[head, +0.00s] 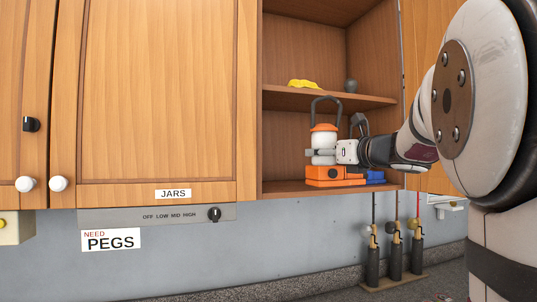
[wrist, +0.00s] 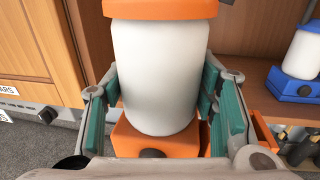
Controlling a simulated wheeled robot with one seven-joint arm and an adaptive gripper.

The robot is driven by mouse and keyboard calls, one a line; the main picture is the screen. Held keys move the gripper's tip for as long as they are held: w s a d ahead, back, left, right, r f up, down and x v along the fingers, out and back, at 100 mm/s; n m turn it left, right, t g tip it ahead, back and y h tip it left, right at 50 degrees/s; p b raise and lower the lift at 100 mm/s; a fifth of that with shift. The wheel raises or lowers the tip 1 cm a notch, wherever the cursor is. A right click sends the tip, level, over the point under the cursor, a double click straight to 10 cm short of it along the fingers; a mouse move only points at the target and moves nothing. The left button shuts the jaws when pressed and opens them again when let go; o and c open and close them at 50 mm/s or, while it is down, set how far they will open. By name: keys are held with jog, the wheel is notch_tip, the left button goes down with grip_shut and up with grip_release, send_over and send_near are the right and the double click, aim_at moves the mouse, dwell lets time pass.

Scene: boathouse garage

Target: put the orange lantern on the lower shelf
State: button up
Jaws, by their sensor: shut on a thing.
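The orange lantern (head: 323,142) has a white body, an orange cap, a dark loop handle and an orange base with a dark knob. It is upright at the lower shelf (head: 285,188) of the open cupboard. In the wrist view the lantern (wrist: 155,70) fills the middle. My gripper (head: 322,155) is shut on its white body, and the green pads (wrist: 165,100) lie on both sides. The base looks level with the shelf board, but I cannot tell whether it touches it.
A blue lantern (wrist: 300,55) stands right of the orange one, partly hidden in the head view (head: 375,178). The upper shelf (head: 290,97) holds a yellow item (head: 303,85) and a grey cup (head: 350,85). A closed door (head: 155,90) is at left. Dark cylinders (head: 396,258) stand below.

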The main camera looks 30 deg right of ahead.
jog(key=shift+r, duration=0.1)
dwell(0.3)
jog(key=w+d, duration=0.3)
jog(key=w, duration=1.2)
jog(key=shift+w+d+f, duration=0.15)
jog(key=shift+d+f, duration=0.2)
jog(key=shift+f, duration=0.1)
dwell(0.3)
jog(key=shift+r, duration=0.15)
jog(key=r+p, duration=0.1)
jog(key=p, duration=0.2)
jog(key=shift+r, duration=0.15)
dwell(0.4)
